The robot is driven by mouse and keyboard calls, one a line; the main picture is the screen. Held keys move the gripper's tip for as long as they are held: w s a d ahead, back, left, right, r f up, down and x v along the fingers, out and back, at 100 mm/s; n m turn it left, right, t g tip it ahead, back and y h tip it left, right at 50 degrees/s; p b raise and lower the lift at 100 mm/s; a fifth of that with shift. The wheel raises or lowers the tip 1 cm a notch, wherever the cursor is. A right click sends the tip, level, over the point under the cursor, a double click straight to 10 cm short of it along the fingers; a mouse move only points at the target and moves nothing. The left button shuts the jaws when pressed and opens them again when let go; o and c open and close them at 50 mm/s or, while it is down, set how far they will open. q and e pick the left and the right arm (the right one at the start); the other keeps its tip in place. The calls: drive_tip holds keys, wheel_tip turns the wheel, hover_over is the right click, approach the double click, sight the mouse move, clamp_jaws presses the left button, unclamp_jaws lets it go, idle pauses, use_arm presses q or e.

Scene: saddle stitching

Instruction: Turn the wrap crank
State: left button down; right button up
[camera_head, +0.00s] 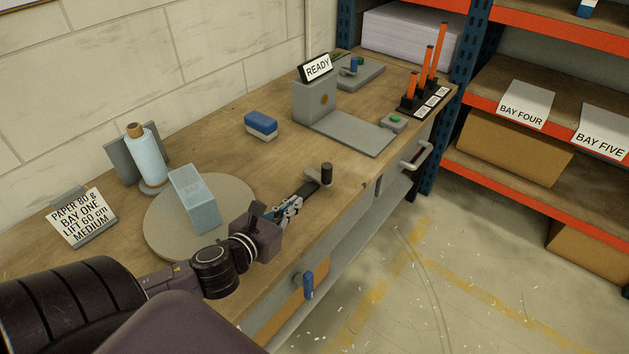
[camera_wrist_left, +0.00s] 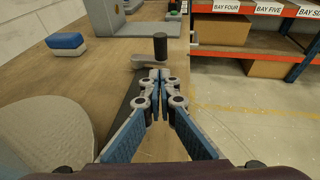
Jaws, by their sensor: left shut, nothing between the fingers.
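A small crank with a grey arm (camera_head: 312,175) and an upright black knob (camera_head: 326,173) stands near the front edge of the bench top. The black knob also shows in the left wrist view (camera_wrist_left: 160,46), straight beyond my fingertips. My left gripper (camera_head: 300,195) is shut and empty, pointing at the crank from the left, with its tips just short of the knob. I cannot tell whether the tips touch the crank arm. A round turntable (camera_head: 160,245) left of the gripper carries a pale blue block (camera_head: 195,195). My right gripper is not in view.
A film roll (camera_head: 146,155) stands behind the turntable. A blue-handled crank (camera_head: 308,285) is on the bench front. A blue and white block (camera_head: 261,124), a grey machine with a READY sign (camera_head: 317,68) and orange posts (camera_head: 428,68) stand farther back. Shelving is at right.

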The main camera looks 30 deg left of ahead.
use_arm(q)
drive_tip(key=p, duration=0.2)
approach(324, 176)
drive_tip(key=x, duration=0.5)
drive_tip(key=shift+f, duration=0.1)
drive_tip(key=shift+x, duration=0.75)
